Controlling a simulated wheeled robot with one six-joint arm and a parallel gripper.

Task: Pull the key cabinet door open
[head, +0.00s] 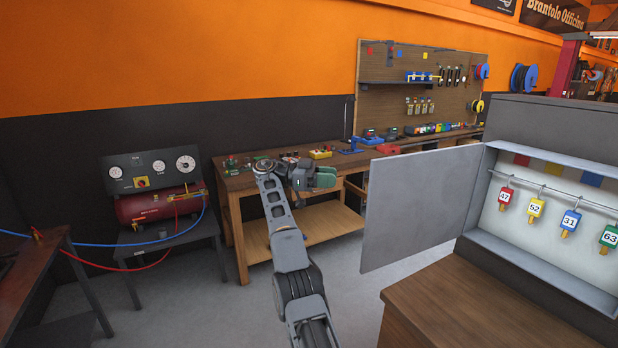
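The key cabinet (560,125) is a grey metal box at the right in the head view. Its door (420,205) is a plain grey panel, swung wide open to the left of the box. The cabinet's pale inside is exposed, with several numbered key tags (571,220) in red, yellow, blue and green hanging from a rail. My gripper (322,177) is left of the door, apart from it in the picture, in front of the far workbench. Its fingers look small and dark with greenish pads; I cannot tell how far apart they are. No handle shows on the door.
The cabinet stands on a wooden top (470,305) at the lower right. A wooden workbench (240,182) with tools and a pegboard (400,95) is behind. A red compressor (150,205) stands on a table at left. Grey floor (200,300) is clear around my arm.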

